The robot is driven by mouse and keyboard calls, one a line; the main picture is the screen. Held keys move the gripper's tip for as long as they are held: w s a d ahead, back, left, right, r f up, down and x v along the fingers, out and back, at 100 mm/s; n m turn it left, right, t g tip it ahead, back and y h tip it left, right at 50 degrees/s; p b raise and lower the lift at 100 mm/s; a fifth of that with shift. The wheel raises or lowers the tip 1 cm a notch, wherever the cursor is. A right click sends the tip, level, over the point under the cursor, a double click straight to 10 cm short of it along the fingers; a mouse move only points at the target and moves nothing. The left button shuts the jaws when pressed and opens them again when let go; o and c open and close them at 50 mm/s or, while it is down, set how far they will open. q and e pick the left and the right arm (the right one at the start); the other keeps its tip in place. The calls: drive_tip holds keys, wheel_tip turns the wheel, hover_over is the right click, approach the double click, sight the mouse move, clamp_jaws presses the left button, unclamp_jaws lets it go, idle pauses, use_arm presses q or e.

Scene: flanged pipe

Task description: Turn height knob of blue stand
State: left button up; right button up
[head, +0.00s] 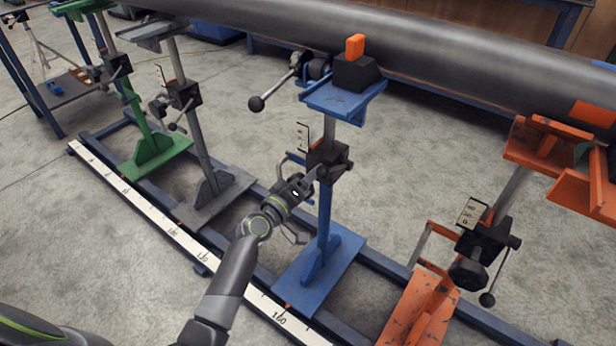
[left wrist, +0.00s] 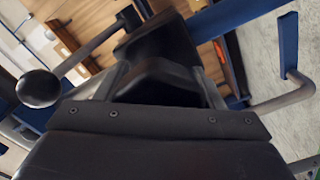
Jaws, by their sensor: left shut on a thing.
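The blue stand (head: 325,222) stands upright on the floor rail, with a black height clamp block (head: 330,153) on its post. The black height knob (head: 322,172) is on the near side of this block, partly hidden by the gripper. My left gripper (head: 311,181) reaches up to it from the lower left and is shut on it. In the left wrist view the dark knob (left wrist: 160,82) sits between the fingers. A small scale plate (head: 302,137) is beside the block. My right gripper is not in view.
A large grey pipe (head: 430,75) runs across the back above the stands. A ball-ended lever (head: 257,103) sticks out left of the blue stand's top. Green (head: 155,150) and grey (head: 213,187) stands are left; an orange stand (head: 425,310) is right.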

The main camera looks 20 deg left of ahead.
use_arm(q)
drive_tip(key=n+p, duration=0.2)
drive_tip(key=n, duration=0.7)
drive_tip(key=shift+f+n, duration=0.1)
drive_tip(key=shift+n, duration=0.2)
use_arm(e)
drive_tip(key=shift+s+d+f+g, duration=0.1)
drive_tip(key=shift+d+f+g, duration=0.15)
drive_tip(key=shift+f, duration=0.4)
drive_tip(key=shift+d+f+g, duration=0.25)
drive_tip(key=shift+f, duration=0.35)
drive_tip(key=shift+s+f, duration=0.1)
use_arm(q)
drive_tip(key=o, duration=1)
drive_tip(key=shift+s+a, duration=0.1)
